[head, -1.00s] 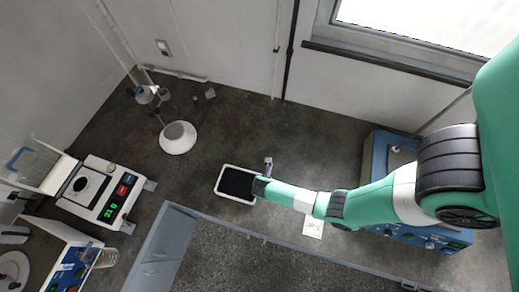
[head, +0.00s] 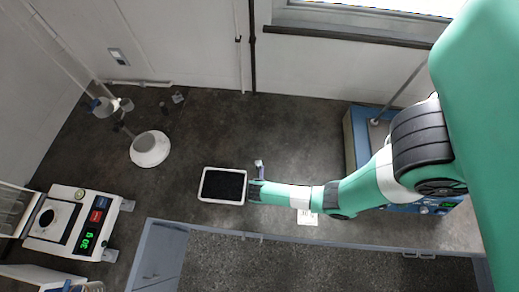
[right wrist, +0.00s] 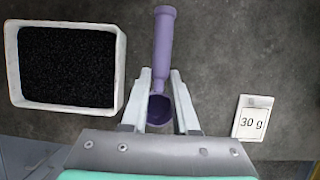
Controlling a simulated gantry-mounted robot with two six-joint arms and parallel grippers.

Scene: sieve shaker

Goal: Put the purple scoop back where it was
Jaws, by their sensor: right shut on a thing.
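The purple scoop (right wrist: 163,48) is between the fingers of my right gripper (right wrist: 161,78) in the right wrist view. Its handle points away from the gripper and its round bowl lies between the fingers, partly hidden toward the palm. The gripper is shut on it. In the head view the scoop (head: 259,170) is a small pale shape beside the end of my right arm, just right of the white tray (head: 222,202) of black grains. The tray (right wrist: 122,75) is left of the gripper in the right wrist view. My left gripper is out of view.
A card reading "30 g" (right wrist: 252,118) lies right of the gripper. A balance (head: 75,222) showing 30 g stands at left. A round white-based stand (head: 150,149) is behind it. A blue machine (head: 361,140) is at right. Bare counter lies behind the tray.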

